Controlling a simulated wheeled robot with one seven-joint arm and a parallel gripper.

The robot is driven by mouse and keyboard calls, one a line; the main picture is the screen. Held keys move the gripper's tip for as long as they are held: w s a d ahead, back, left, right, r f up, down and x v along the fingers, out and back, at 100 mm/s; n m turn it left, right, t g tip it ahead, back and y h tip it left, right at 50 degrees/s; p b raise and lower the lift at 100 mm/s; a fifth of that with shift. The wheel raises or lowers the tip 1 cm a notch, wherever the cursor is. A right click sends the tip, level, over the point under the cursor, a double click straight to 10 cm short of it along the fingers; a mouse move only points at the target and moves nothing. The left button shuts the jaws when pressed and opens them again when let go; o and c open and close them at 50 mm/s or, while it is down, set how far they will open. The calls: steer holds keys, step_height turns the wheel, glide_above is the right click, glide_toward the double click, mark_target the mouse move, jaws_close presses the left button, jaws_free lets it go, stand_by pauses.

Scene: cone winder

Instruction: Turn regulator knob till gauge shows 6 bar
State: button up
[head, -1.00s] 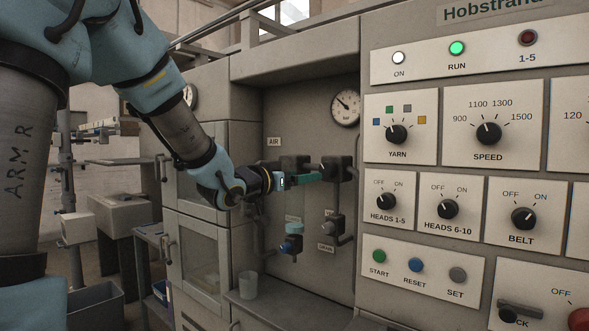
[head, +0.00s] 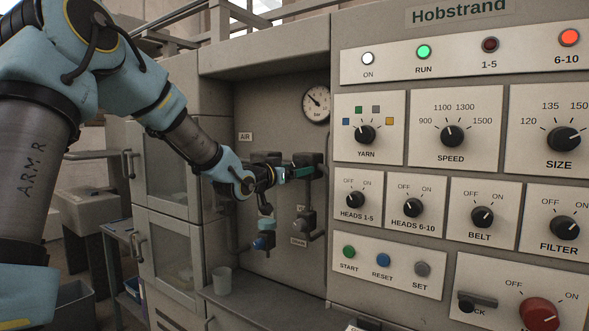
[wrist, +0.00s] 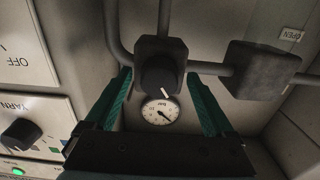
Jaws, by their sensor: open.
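The regulator (head: 308,160) is a dark block with a knob on the pipes in the machine's recess. In the wrist view its round black knob (wrist: 158,74) shows a white pointer mark. My gripper (wrist: 158,80) is open, with one green finger on either side of the knob and a visible gap at each side. In the head view my gripper (head: 298,172) is at the regulator and partly hides it. The round white gauge (head: 316,103) is on the wall above. It also shows in the wrist view (wrist: 161,111). Its needle points up-left in the head view; the number is too small to read.
The control panel (head: 433,152) with knobs and buttons stands close on the right. A pale cup (head: 222,280) stands on the ledge. A second dark block (wrist: 265,70) is beside the regulator.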

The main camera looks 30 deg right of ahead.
steer(key=shift+c, duration=0.2)
steer(key=c, duration=1.3)
steer(key=shift+f, duration=0.1)
steer(key=shift+b, duration=0.4)
steer(key=m+b, duration=2)
steer(key=shift+w+r, duration=0.1)
steer(key=shift+r, duration=0.1)
